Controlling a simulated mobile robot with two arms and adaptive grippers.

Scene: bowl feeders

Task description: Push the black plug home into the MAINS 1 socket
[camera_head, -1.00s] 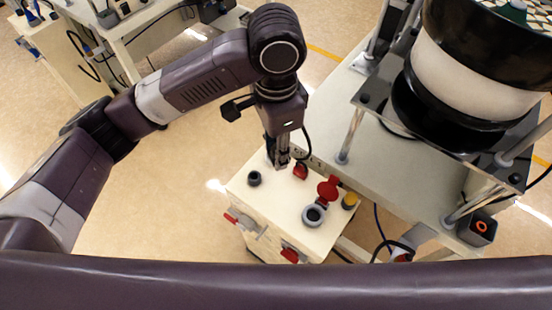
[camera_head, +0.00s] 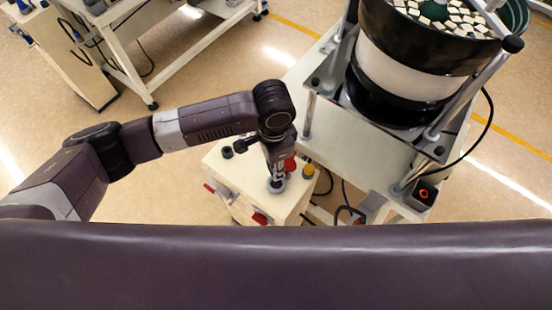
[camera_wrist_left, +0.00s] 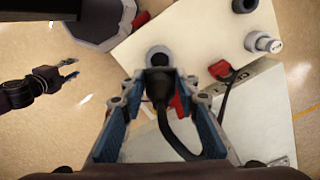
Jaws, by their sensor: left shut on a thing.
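My left gripper (camera_head: 277,178) points down over the cream control box (camera_head: 236,184). In the left wrist view it (camera_wrist_left: 160,105) is shut on the black plug (camera_wrist_left: 158,84), whose cable bends down to the right. The plug's front is at a round grey socket (camera_wrist_left: 159,54) with a dark centre, which shows past it. I cannot tell how deep the plug sits, and no socket label is readable. My right gripper (camera_wrist_left: 72,69) is small at the left of the wrist view, its blue fingers apart and empty.
A red plug (camera_wrist_left: 222,70) with a cable and a grey round fitting (camera_wrist_left: 264,42) are close by on the box. The bowl feeder (camera_head: 405,65) stands on a table behind right.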

